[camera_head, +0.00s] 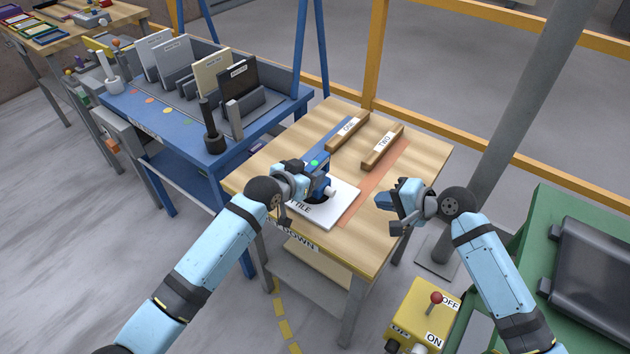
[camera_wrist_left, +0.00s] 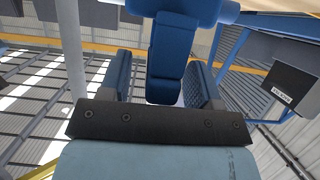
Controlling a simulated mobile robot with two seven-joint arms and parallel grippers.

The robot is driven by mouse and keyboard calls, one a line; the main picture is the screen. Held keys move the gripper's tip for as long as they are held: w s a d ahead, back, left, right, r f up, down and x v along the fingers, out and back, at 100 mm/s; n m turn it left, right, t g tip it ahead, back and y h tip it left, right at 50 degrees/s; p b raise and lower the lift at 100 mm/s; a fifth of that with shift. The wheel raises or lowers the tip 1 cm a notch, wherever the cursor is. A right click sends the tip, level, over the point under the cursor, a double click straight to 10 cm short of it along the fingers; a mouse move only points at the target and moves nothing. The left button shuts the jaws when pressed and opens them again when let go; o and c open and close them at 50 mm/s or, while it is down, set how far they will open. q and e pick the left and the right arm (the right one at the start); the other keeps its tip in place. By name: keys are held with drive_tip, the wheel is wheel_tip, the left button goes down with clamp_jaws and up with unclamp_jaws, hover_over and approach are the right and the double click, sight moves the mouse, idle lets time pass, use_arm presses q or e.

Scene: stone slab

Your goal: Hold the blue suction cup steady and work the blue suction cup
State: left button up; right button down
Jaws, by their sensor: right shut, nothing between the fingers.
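The blue suction cup (camera_head: 321,186) sits on the white tile (camera_head: 340,205) on the wooden bench; its dark round base shows, and my left gripper partly hides it. My left gripper (camera_head: 305,180) is at the suction cup, reaching in from the left. In the left wrist view, a blue bar of the suction cup (camera_wrist_left: 166,62) lies between the two spread fingers of my left gripper (camera_wrist_left: 160,80). A gap shows beside the left finger; the right finger is close to the bar. My right gripper (camera_head: 393,200) is shut and empty, right of the tile, apart from the cup.
Wooden blocks labelled ONE (camera_head: 348,131) and TWO (camera_head: 382,146) stand at the back of the wooden bench (camera_head: 425,150). A blue rack table (camera_head: 165,125) with upright slabs stands behind left. A yellow control box (camera_head: 415,310) with a red-knobbed lever is in front; a green machine is at right.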

use_arm(q)
drive_tip(key=v, duration=1.2)
drive_tip(key=shift+a+f, duration=0.1)
drive_tip(key=shift+f, duration=0.05)
